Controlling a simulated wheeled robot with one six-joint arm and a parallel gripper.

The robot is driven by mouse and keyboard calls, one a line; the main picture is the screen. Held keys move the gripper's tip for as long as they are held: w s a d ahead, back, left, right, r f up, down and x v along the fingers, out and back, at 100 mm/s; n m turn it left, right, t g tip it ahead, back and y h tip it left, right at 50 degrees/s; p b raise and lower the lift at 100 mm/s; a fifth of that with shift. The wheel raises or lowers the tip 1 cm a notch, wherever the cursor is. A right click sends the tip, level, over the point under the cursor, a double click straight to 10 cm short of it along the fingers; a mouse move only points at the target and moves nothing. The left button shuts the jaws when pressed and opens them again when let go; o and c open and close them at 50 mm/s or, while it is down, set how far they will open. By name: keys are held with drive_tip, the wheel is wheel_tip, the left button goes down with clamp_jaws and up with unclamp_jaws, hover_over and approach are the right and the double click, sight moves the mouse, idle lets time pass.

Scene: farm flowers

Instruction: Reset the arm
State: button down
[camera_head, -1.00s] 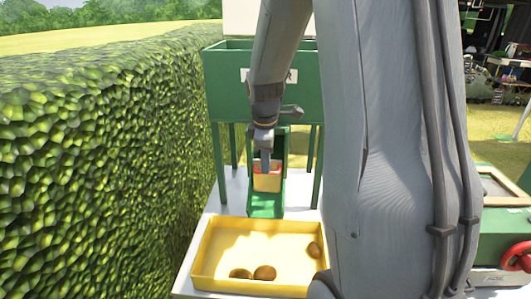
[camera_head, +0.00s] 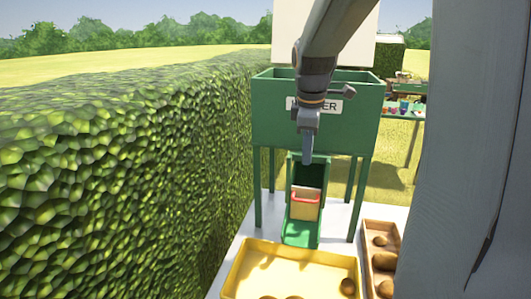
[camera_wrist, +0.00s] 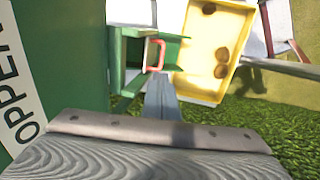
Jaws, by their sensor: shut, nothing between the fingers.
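My gripper (camera_head: 307,158) points down in front of the green hopper (camera_head: 275,110), its jaws shut and empty. The gap between tips and box is hard to judge.
A yellow tray (camera_head: 240,270) with several brown round items stands in front of the chute. A brown tray (camera_head: 368,240) with similar items is to its right. A tall hedge (camera_head: 120,170) runs along the left. Hopper legs flank the chute.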

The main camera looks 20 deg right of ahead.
drive_tip(key=s+a+f+m+y, duration=0.1)
drive_tip(key=s+a+f+m, duration=1)
drive_tip(key=s+a+f, duration=0.3)
drive_tip(key=shift+s+f, duration=0.15)
drive_tip(key=shift+f, duration=0.55)
drive_tip(key=shift+a, duration=0.1)
